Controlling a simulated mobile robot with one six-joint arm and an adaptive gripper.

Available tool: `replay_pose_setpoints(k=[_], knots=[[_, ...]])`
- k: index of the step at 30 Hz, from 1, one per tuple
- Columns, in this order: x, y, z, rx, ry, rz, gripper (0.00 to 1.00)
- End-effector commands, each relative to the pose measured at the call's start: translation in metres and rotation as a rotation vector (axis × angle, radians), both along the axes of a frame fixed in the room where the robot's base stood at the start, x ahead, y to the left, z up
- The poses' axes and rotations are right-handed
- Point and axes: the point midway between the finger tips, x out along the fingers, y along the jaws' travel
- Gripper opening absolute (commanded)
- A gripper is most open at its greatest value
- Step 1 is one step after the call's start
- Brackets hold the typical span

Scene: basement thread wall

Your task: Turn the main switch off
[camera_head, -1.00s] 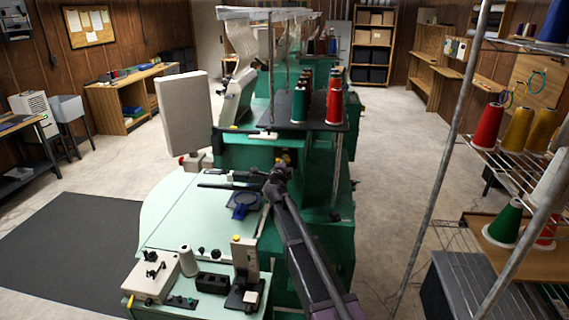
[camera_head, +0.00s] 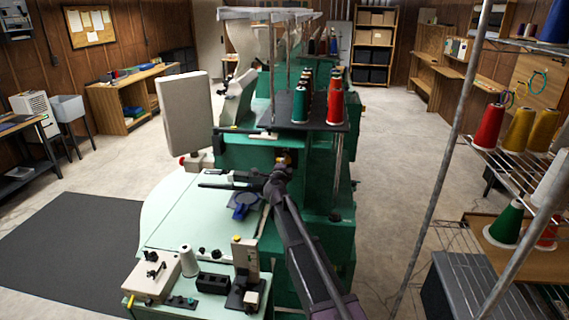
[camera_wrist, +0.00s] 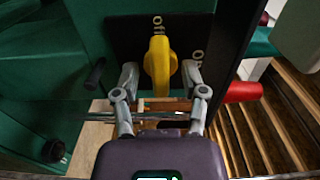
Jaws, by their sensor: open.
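The main switch (camera_wrist: 158,62) is a yellow handle on a black plate (camera_wrist: 121,42), with "off" above the handle and "on" to its right in the wrist view. The handle stands upright in that view, in line with "off"; I cannot tell which end is its pointer. My gripper (camera_wrist: 160,78) is open, with one finger on each side of the handle's lower part. I cannot tell whether either finger touches it. In the head view the switch (camera_head: 285,156) is a small yellow spot on the green machine, partly hidden by my arm.
A red cylindrical part (camera_wrist: 243,92) is right of the gripper in the wrist view. The machine's pale green table (camera_head: 180,222) lies left of my arm. Thread cones (camera_head: 335,105) stand on a rack above. A wire shelf (camera_head: 500,160) with a metal post is at right.

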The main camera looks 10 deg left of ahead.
Motion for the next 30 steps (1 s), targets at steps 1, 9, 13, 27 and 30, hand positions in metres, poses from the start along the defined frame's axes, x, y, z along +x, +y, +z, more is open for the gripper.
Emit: replay_pose_setpoints(k=[1, 9, 13, 27, 30], knots=[[-0.004, 0.0, 0.0, 0.0, 0.0, 0.0, 0.56], [-0.036, 0.0, 0.0, 0.0, 0.0, 0.001, 0.56], [-0.057, 0.001, 0.0, 0.0, 0.0, 0.001, 0.56], [-0.113, 0.004, 0.0, -0.001, 0.0, 0.001, 0.56], [-0.116, 0.004, 0.0, -0.001, 0.0, 0.0, 0.56]])
